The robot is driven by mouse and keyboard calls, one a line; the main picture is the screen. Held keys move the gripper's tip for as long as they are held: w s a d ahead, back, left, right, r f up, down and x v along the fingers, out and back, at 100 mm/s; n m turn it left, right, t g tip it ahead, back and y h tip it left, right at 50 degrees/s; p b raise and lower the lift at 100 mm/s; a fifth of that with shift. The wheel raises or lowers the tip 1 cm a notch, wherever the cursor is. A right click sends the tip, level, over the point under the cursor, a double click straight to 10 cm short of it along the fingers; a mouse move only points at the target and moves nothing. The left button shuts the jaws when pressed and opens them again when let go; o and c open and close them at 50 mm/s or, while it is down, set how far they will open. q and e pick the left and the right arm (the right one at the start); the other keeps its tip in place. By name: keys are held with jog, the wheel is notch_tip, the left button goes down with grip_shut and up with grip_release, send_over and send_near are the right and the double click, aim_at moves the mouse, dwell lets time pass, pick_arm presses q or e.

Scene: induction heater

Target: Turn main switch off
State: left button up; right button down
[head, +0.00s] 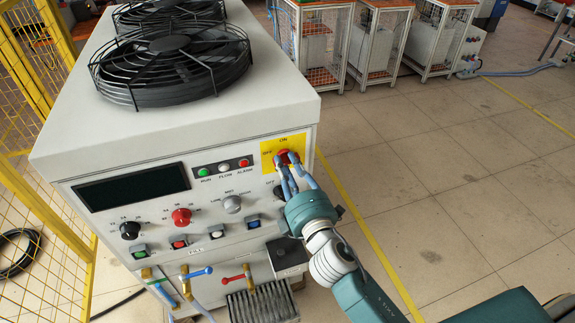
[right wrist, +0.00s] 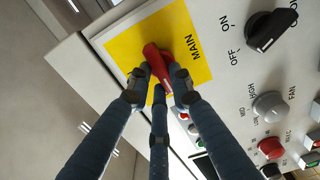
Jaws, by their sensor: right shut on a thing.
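The main switch is a red rotary knob (head: 284,156) on a yellow plate (head: 268,152) at the upper right of the heater's front panel. In the right wrist view the red knob (right wrist: 157,62) sits on the yellow plate (right wrist: 193,30) marked MAIN. My right gripper (head: 287,167) is at the knob, with its blue fingers closed around it. In the right wrist view the fingertips (right wrist: 158,72) touch the knob from its sides and partly hide it. The plate's ON label shows in the head view above the knob, with OFF to its left. My left gripper is not in view.
A black ON/OFF knob (right wrist: 270,30) is beside the plate. The panel also has a red knob (head: 181,216), a grey knob (head: 232,204), push buttons and a dark display (head: 131,187). A yellow mesh fence (head: 30,230) stands left. Open floor (head: 430,170) lies right.

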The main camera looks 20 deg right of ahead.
jog(key=c, duration=1.5)
grip_release()
jog(key=shift+c, duration=0.2)
jog(key=s, duration=1.2)
jog(key=shift+d, duration=0.15)
